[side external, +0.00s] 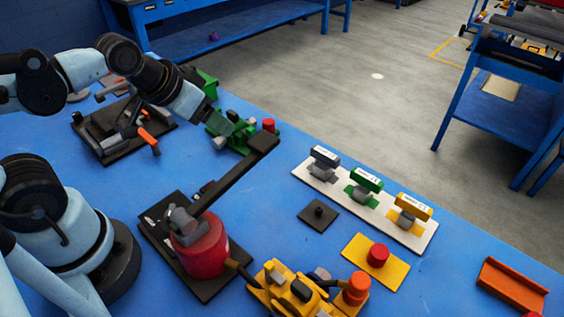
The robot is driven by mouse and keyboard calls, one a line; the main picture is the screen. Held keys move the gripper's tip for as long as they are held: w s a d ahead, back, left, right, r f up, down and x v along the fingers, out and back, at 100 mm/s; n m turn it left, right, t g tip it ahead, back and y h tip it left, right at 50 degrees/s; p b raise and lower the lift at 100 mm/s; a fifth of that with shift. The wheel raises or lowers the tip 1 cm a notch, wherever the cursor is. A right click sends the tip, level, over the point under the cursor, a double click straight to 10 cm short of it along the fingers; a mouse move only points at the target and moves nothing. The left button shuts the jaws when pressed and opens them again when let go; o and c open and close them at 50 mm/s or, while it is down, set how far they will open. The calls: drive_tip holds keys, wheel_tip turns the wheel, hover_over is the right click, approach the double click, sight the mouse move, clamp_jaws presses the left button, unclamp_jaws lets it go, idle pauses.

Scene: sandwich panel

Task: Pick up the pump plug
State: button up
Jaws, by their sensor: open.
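Three plugs with labelled bar handles stand in a row on a white panel (327,190): a dark grey plug (324,158), a green plug (367,180) and a yellow plug (413,207). The labels are too small to read, so I cannot tell which is the pump plug. A pump with a red cylinder (200,247) and a long black lever (235,170) stands on a black base left of the panel. My gripper (225,124) is open, pointing down and right over a green device (240,136), well left of the plugs. I cannot tell whether it touches that device.
A black plate with a knob (318,214) and a yellow plate with a red knob (376,256) lie before the panel. A yellow machine (295,289) is at the front. A black fixture (110,130) stands back left. An orange tray (511,287) lies right. Blue table between is clear.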

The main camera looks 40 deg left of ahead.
wheel_tip(320, 180, up, 6)
drive_tip(key=m+g, duration=0.3)
drive_tip(key=g, duration=0.4)
hover_over(362, 279)
wheel_tip(362, 279, down, 5)
drive_tip(key=f, duration=0.7)
drive_tip(key=shift+s+d+f, duration=0.1)
drive_tip(key=shift+s+d, duration=0.15)
drive_tip(key=shift+s, duration=0.1)
drive_tip(key=shift+w+a+f, duration=0.15)
drive_tip(key=shift+f, duration=1.2)
drive_tip(key=shift+w+a+f, duration=0.1)
drive_tip(key=shift+w+f, duration=0.05)
drive_tip(key=shift+f, duration=1.15)
